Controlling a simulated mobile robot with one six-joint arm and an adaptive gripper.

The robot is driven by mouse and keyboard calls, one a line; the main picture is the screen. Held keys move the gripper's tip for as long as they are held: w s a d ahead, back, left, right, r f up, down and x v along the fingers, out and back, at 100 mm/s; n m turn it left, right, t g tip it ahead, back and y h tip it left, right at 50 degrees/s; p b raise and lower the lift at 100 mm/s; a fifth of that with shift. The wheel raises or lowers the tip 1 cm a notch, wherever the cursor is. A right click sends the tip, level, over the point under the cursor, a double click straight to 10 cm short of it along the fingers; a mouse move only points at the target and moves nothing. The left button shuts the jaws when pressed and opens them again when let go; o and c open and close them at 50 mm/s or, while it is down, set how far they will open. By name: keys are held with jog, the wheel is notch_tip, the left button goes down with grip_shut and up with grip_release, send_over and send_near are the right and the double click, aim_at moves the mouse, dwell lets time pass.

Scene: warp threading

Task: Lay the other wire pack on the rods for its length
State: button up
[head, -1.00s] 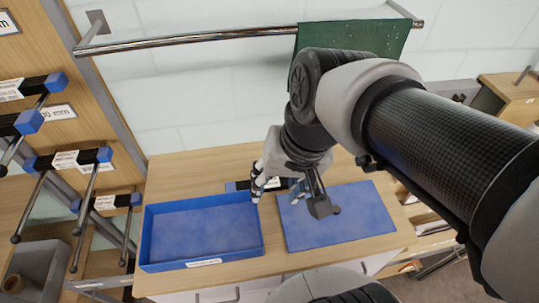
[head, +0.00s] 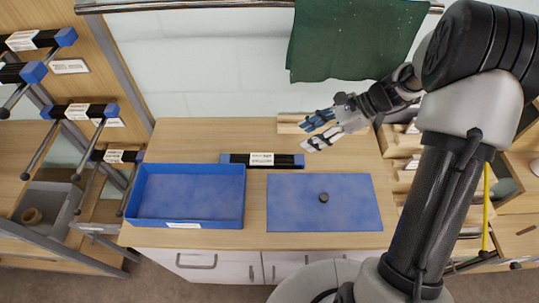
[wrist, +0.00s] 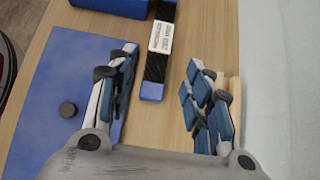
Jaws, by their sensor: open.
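The wire pack (head: 240,159), a black bar with blue ends and a white label, lies flat on the wooden table behind the blue tray and mat. It also shows in the wrist view (wrist: 154,68), its near blue end ahead of my fingers. My gripper (head: 311,137) is open and empty, to the right of the pack and apart from it; in the wrist view the fingers (wrist: 165,58) are spread. Other packs hang on rod pairs at the left, such as the middle pack (head: 101,111) and the lower pack (head: 128,157). The labels' lengths are unreadable.
A blue tray (head: 190,224) stands at the table's front left. A blue mat (head: 285,210) lies to its right with a small dark disc (head: 324,198) on it. A green cloth (head: 345,45) hangs from the rail behind. A wooden strip (head: 291,126) lies near my gripper.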

aim_at(262, 159)
jog(key=b+x, duration=0.5)
jog(key=x, duration=1.2)
jog(key=shift+w+a+f, duration=0.2)
jog(key=shift+a+f, duration=0.05)
jog(key=shift+r, duration=0.1)
jog(key=shift+c, duration=0.4)
grip_shut()
